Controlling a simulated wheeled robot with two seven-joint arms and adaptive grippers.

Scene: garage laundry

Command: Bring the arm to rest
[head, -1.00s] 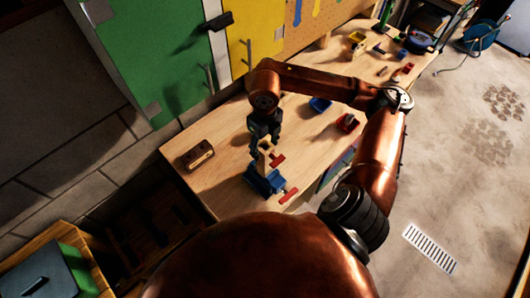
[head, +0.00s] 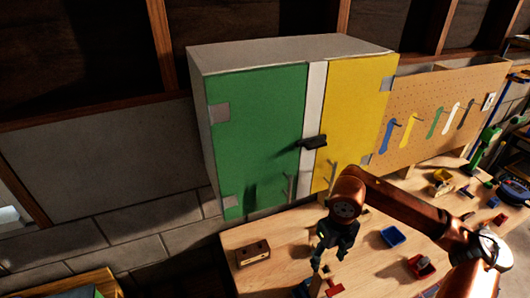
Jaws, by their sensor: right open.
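My copper-coloured right arm (head: 405,208) reaches in from the lower right over the workbench (head: 285,240). My right gripper (head: 324,262) points down and is open. Just below its fingertips is the top of a pale wooden piece (head: 318,285), cut by the bottom edge of the view. Whether the fingers touch it I cannot tell. Beside the piece are a bit of blue (head: 301,289), the vise, and a red part (head: 334,290), both mostly out of view. My left gripper is not in view.
A cabinet with green (head: 258,135) and yellow (head: 355,115) doors hangs behind the arm. A wooden block (head: 253,253), a blue bin (head: 393,237) and a red bin (head: 420,267) are on the bench. A pegboard (head: 430,115) with tools is at right.

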